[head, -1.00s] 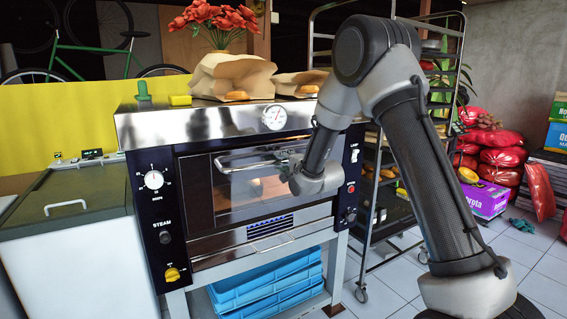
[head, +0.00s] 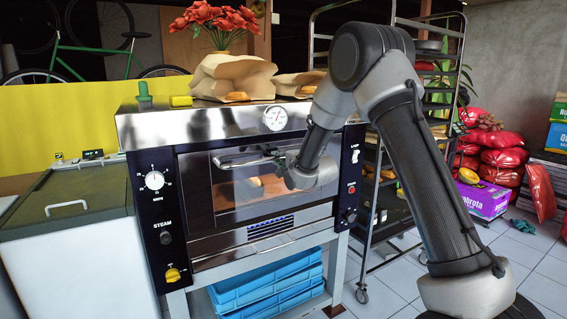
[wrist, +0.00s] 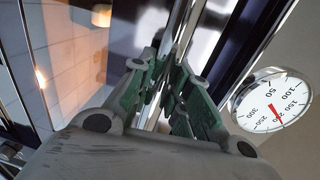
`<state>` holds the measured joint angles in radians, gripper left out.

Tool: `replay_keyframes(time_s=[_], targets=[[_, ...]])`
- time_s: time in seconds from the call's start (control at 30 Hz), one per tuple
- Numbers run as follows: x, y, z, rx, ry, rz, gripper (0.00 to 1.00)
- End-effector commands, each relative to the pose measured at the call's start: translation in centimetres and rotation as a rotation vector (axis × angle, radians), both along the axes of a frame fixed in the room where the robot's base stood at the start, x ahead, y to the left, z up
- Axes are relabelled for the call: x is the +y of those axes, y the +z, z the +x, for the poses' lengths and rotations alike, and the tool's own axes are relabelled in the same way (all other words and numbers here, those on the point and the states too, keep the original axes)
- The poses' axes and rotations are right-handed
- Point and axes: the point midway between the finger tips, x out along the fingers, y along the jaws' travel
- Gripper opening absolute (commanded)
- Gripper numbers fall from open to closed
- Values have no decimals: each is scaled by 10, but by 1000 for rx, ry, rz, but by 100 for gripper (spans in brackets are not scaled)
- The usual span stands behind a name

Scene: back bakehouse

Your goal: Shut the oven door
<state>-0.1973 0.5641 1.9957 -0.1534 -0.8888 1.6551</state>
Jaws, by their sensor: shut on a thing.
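The oven (head: 160,205) stands left of centre in the head view, with a glass window in its door (head: 235,196). The door is upright or very nearly so; I cannot tell if a small gap is left at its top. My gripper (head: 278,161) is shut on the right part of the metal door handle (head: 232,164). In the wrist view the green-padded fingers of my gripper (wrist: 163,90) close around the bar, and the door glass (wrist: 75,70) lies to the left. My wrist hides the handle's right end and part of the door.
A round dial thermometer (head: 275,117) is on the oven front above the door. Paper bags (head: 232,77) with bread stand on top. Blue crates (head: 265,284) sit below. A wheeled rack (head: 372,245) stands close right, and a lidded chest (head: 80,225) stands left.

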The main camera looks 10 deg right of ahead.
Motion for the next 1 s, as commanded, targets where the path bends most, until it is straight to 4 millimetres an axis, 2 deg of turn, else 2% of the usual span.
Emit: replay_keyframes(time_s=[0.23,0.27,0.37,0.77,0.87,1.0], targets=[[1,3,3,-4,1,0,0],[1,3,3,-4,1,0,22],[1,3,3,-4,1,0,40],[-1,2,-4,-1,0,0,41],[-6,4,-17,-1,0,0,41],[-16,8,-47,-2,-1,1,41]])
